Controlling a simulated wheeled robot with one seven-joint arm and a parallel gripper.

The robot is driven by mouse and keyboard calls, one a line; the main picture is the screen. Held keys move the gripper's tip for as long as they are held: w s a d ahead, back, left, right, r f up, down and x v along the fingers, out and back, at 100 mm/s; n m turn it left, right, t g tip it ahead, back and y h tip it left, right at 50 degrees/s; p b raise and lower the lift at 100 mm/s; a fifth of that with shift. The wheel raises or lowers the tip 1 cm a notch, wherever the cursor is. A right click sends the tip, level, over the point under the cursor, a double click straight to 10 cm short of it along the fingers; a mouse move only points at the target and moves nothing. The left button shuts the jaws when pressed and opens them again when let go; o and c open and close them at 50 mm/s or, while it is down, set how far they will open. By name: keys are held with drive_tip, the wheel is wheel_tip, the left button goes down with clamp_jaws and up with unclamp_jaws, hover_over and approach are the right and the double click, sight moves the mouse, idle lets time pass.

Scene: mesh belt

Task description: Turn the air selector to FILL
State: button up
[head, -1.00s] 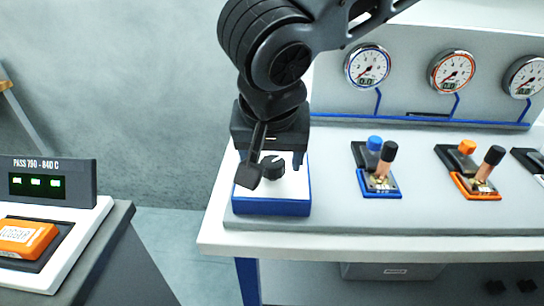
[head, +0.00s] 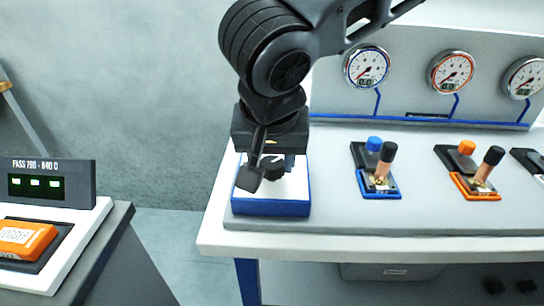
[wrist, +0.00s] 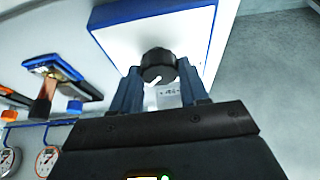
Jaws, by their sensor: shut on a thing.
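The air selector is a blue-edged white box (head: 270,207) at the left end of the bench, with a black round knob (head: 272,168) on its white top. In the wrist view the knob (wrist: 158,62) stands between the two blue-grey fingers of my gripper (wrist: 160,78), which is shut on it. In the head view my gripper (head: 278,163) points down over the box, and its body hides part of the knob. A white pointer line shows on the knob in the wrist view. Printed marks beside it are too small to read, so the setting cannot be told.
To the right stand a blue-framed lever unit (head: 380,192) and an orange-framed one (head: 474,192). Several round gauges (head: 368,66) line the back panel. A separate console (head: 52,184) with green lights and an orange block (head: 25,239) stands at the left.

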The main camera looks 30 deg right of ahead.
drive_tip(key=shift+n, duration=0.4)
drive_tip(key=n+y+p, duration=0.1)
drive_tip(key=n, duration=0.3)
drive_tip(key=shift+d+t+y, duration=0.1)
drive_tip(key=shift+t+y, duration=0.3)
drive_tip(key=n, duration=0.2)
drive_tip(key=n+y+p, duration=0.1)
drive_tip(key=n, duration=0.1)
drive_tip(key=shift+d+y, duration=0.15)
drive_tip(key=shift+y, duration=0.15)
drive_tip(key=n+y, duration=0.1)
drive_tip(key=n, duration=0.1)
drive_tip(key=n+p, duration=0.1)
drive_tip(key=n, duration=0.2)
drive_tip(key=shift+d+g+y+p, duration=0.1)
drive_tip(key=shift+g+y+p, duration=0.2)
drive_tip(key=shift+y, duration=0.1)
drive_tip(key=shift+w+d+n+g+y, duration=0.1)
drive_tip(key=shift+n+g+y, duration=0.4)
drive_tip(key=shift+n, duration=1.5)
drive_tip(key=o, duration=1.1)
drive_tip(key=shift+c, duration=0.2)
